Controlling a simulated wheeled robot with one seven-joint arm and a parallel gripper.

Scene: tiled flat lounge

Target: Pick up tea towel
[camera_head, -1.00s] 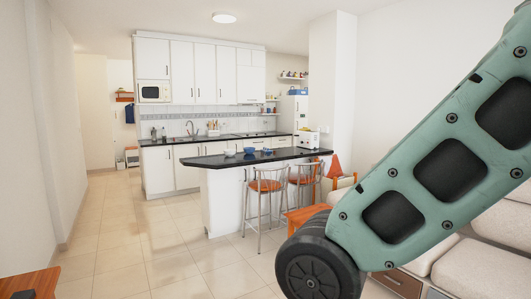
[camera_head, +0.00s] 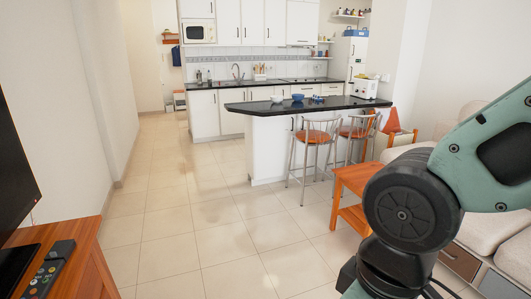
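No tea towel can be made out for certain in the head view. A small dark blue cloth-like thing (camera_head: 177,55) hangs on the far wall left of the kitchen, too small to tell what it is. My green arm with its black joint fills the lower right. My gripper is outside the picture, so its state does not show.
A black-topped kitchen bar (camera_head: 262,106) with bowls and two stools (camera_head: 313,140) stands ahead. A wooden table (camera_head: 352,178) and a sofa (camera_head: 478,215) are at right. A wooden cabinet (camera_head: 88,262) with a remote (camera_head: 48,268) is at near left. The tiled floor between is clear.

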